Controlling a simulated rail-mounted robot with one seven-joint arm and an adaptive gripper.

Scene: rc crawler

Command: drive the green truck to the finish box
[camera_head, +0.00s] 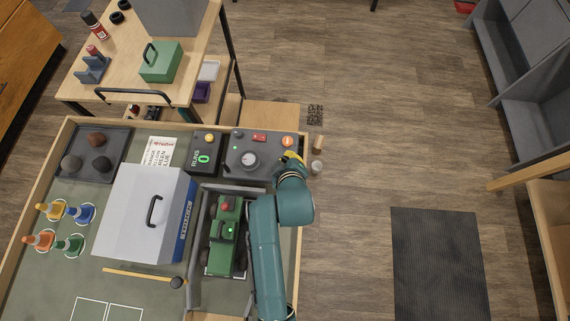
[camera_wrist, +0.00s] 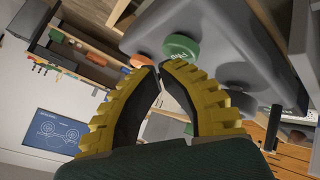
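The green truck (camera_head: 224,240) with a red part on its front sits in a grey-walled lane, beside my arm. A grey control panel (camera_head: 236,168) stands at the board's back edge, with a round dial (camera_head: 249,159), a red switch (camera_head: 260,137) and an orange button (camera_head: 288,141). My gripper (camera_head: 290,157) is over the panel's right end. In the wrist view its yellow fingertips (camera_wrist: 160,67) meet with nothing between them, close to a green button (camera_wrist: 181,46) and the orange button (camera_wrist: 140,61). Contact cannot be told. I cannot identify the finish box.
A display (camera_head: 204,158) reads 0. A large grey case (camera_head: 140,215) stands left of the truck. Cones (camera_head: 57,210), a yellow bar (camera_head: 135,275) and white outlined rectangles (camera_head: 90,311) are on the board. A workbench (camera_head: 135,85) stands behind. Floor at right is mostly clear.

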